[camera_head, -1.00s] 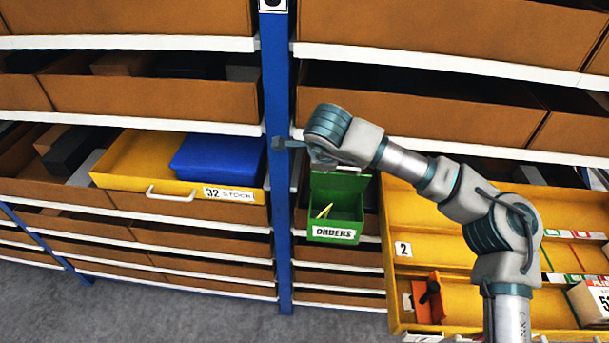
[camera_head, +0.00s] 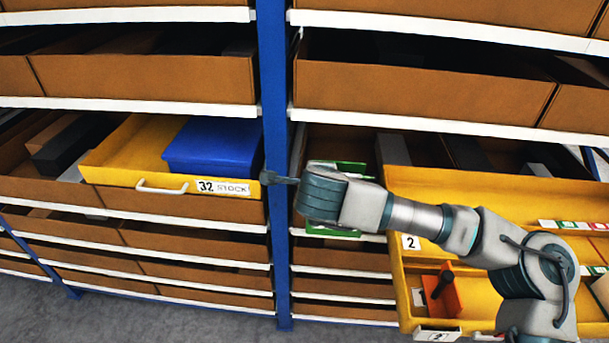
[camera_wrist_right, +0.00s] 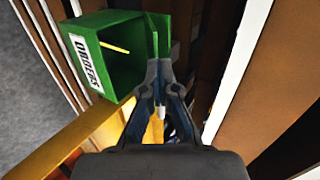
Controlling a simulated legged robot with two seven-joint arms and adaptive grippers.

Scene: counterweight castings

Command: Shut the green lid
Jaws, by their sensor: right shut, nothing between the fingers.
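The green ORDERS box (camera_wrist_right: 112,62) shows in the right wrist view with its open top, white label and a yellow stick inside. The green lid (camera_wrist_right: 158,22) stands raised from one edge of the box, seen nearly edge-on. My right gripper (camera_wrist_right: 160,68) is shut and empty, with its fingertips close to the lid; I cannot tell whether they touch it. In the head view, my right gripper (camera_head: 278,178) is in front of the blue post, and my wrist hides most of the green box (camera_head: 328,231). My left gripper is not in view.
A blue post (camera_head: 273,90) stands left of the green box. A pulled-out yellow drawer labelled 32 STOCK (camera_head: 120,178) holds a blue bin (camera_head: 213,146). A larger yellow drawer (camera_head: 440,195) sticks out on the right. Brown shelf bins surround them.

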